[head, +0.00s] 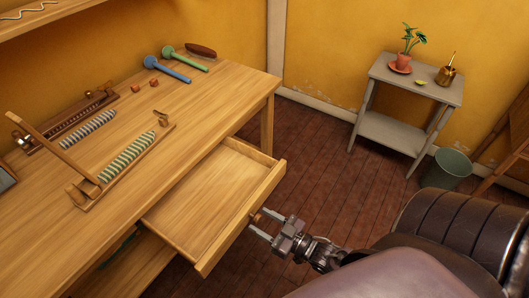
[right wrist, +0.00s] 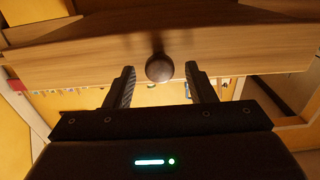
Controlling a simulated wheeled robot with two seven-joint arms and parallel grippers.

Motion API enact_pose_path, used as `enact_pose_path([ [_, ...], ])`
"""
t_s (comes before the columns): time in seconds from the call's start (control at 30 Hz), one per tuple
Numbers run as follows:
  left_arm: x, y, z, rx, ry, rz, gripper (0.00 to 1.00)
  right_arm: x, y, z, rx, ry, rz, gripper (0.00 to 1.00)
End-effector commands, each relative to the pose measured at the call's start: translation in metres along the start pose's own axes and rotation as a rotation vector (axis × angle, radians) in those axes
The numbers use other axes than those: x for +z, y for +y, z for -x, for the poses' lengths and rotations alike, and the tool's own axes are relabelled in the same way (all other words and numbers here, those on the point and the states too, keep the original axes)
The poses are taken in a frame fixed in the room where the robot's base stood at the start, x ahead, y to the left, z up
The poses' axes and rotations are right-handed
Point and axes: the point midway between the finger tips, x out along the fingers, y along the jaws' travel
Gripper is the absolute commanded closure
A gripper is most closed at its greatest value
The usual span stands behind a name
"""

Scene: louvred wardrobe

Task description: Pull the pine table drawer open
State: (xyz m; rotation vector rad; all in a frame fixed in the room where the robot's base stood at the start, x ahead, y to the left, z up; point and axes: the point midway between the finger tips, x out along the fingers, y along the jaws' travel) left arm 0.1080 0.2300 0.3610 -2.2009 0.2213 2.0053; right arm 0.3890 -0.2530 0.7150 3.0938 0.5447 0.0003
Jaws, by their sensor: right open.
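The pine table (head: 235,88) stands at the left of the head view. Its drawer (head: 205,205) is pulled well out and its inside looks empty. The round dark knob on the drawer front shows in the right wrist view (right wrist: 159,68). My right gripper (head: 257,225) is at the drawer front with its fingers open, one on each side of the knob. In the right wrist view there is a gap between the knob and each fingertip (right wrist: 160,82). My left gripper is not in view.
On the table top lie a green mallet (head: 185,56), a blue mallet (head: 167,67), small blocks and wooden frames with striped coils. A grey side table (head: 420,85) with a potted plant and a bucket (head: 452,165) stand at the right. Brown floor (head: 320,150) is clear between.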

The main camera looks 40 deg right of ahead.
Motion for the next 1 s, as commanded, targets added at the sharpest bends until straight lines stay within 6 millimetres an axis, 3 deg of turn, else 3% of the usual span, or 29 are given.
enact_pose_path([
  [0.17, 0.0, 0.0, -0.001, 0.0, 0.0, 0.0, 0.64, 0.001, 0.0, 0.009, 0.0, -0.003, 0.0, 0.5],
  [0.4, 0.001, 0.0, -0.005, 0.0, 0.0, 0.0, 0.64, 0.002, 0.0, 0.05, 0.0, -0.005, -0.001, 0.5],
  [0.6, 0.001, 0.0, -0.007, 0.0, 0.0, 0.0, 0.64, 0.001, 0.0, 0.073, 0.0, -0.002, 0.0, 0.5],
  [1.0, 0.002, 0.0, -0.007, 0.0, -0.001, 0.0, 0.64, 0.0, 0.0, 0.078, 0.0, 0.0, 0.0, 0.5],
])
